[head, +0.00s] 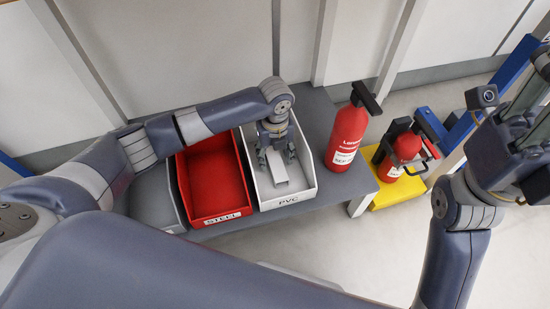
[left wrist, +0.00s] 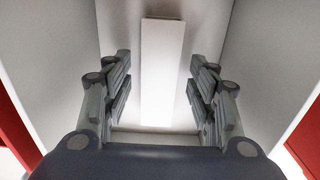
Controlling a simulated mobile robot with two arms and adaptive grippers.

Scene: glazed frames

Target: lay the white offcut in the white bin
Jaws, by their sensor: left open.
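The white offcut (head: 279,172) is a flat white strip lying in the white bin (head: 289,203), which is labelled PVC. In the left wrist view the offcut (left wrist: 163,72) lies lengthwise on the floor of the bin (left wrist: 263,60), between the bin's side walls. My left gripper (head: 277,155) reaches down into the bin from above. In the left wrist view its fingers (left wrist: 162,95) are spread on either side of the offcut, with a gap on each side. Part of my right arm shows at the right edge of the head view, but whether its gripper is open cannot be seen.
A red bin (head: 214,218) labelled STEEL stands left of the white bin, with a grey bin (head: 158,205) beyond it. A red fire extinguisher (head: 347,140) stands on the grey bench to the right.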

